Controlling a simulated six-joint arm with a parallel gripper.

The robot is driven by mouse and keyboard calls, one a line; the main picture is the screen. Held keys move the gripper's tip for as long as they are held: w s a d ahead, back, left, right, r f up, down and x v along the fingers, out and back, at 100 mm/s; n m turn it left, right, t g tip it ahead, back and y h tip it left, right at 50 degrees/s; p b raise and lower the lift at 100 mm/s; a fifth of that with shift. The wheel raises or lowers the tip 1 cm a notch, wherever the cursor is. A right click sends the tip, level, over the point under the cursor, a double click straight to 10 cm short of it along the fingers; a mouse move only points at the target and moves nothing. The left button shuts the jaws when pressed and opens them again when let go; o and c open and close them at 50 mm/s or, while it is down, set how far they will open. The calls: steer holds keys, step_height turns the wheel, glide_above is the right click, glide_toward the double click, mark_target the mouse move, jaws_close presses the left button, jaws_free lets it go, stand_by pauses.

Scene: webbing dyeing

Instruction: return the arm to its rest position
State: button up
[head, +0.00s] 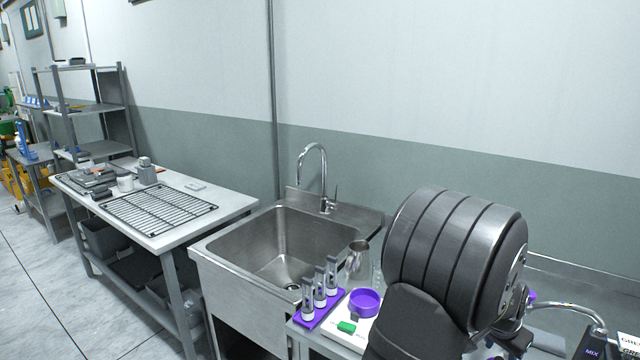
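My arm's dark grey ribbed link stands large at the lower right of the head view, in front of the worktop. My gripper's fingers cannot be made out; the arm link blocks part of the worktop where small dark metallic parts show only in pieces. Left of the arm, a purple rack (309,317) holds three upright silver-capped vials (320,285).
A steel sink (285,245) with a curved tap (322,170) lies left of the arm. A metal cup (357,252) stands at its right edge. Further left is a table (225,203) with a black wire rack (158,208). A black device (592,345) stands at the lower right.

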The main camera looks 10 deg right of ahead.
mark_target(501, 358)
steer(key=x, duration=0.4)
steer(key=shift+f, duration=0.2)
steer(key=shift+w+d+r, duration=0.1)
steer(key=shift+d+r, duration=0.05)
steer(key=shift+r, duration=1.1)
